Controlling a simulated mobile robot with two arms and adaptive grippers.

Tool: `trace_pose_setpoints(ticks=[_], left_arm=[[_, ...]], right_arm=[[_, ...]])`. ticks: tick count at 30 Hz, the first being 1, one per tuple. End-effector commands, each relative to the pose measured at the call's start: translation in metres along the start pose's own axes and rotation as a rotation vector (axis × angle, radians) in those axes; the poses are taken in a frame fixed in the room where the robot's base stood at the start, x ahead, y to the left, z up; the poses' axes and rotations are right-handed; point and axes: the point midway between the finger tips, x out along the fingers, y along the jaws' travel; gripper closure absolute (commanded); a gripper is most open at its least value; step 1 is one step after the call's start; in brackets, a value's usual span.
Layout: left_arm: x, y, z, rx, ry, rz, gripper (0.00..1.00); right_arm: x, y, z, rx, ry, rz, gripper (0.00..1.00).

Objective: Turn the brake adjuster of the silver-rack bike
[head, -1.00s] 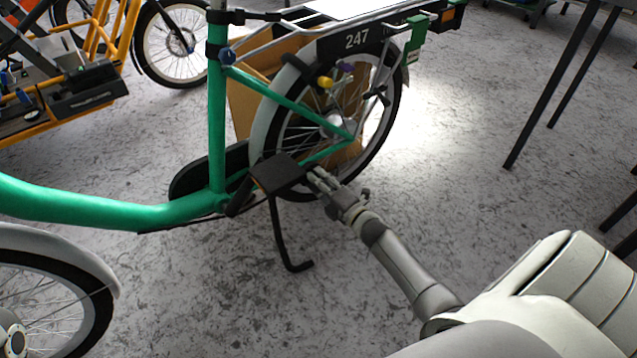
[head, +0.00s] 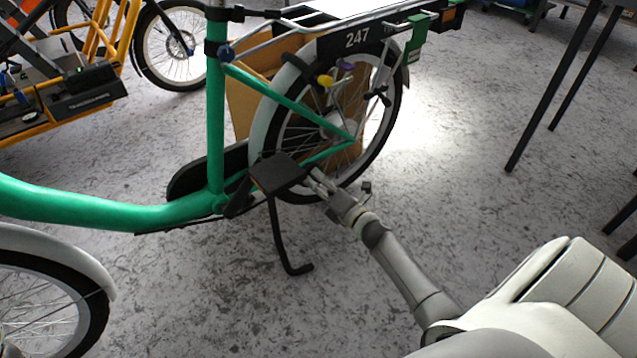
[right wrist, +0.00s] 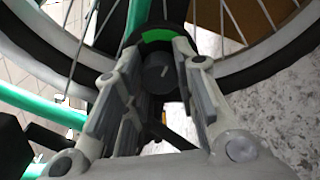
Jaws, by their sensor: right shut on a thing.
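The green bike (head: 214,140) with the silver rack (head: 286,24) stands across the middle of the head view, its rear wheel (head: 391,121) to the right. The brake adjuster (right wrist: 158,77) is a dark round knob with a pale line on its face; it shows in the right wrist view below a dark disc with a green arc (right wrist: 153,37). My right gripper (head: 316,179) reaches in low beside the rear wheel, near the black pedal. In the right wrist view its two fingers (right wrist: 157,79) are shut on the knob's sides. My left gripper is out of view.
The black pedal (head: 278,173) and kickstand (head: 277,232) are close to the left of my right gripper. A yellow bike (head: 90,60) stands behind. Dark table legs (head: 548,98) are at right; the floor between is clear.

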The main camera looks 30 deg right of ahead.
Motion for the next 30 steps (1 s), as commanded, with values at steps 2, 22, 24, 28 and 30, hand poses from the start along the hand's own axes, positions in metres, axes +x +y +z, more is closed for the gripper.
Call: trace_pose_setpoints(ticks=[2, 22, 24, 28, 30], left_arm=[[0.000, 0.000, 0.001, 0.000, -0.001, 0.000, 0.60], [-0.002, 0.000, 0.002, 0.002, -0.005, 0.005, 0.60], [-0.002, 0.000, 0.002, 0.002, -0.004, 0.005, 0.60], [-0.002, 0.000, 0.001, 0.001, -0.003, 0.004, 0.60], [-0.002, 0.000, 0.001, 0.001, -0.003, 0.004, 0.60]], right_arm=[[-0.001, -0.001, -0.002, 0.001, 0.003, -0.002, 0.97], [-0.002, 0.000, -0.001, 0.002, 0.001, -0.001, 0.51], [-0.006, -0.001, -0.001, 0.002, 0.001, -0.001, 0.51], [-0.024, -0.001, -0.001, 0.001, 0.002, -0.002, 0.51], [-0.037, -0.002, -0.001, 0.002, 0.002, -0.003, 0.51]])
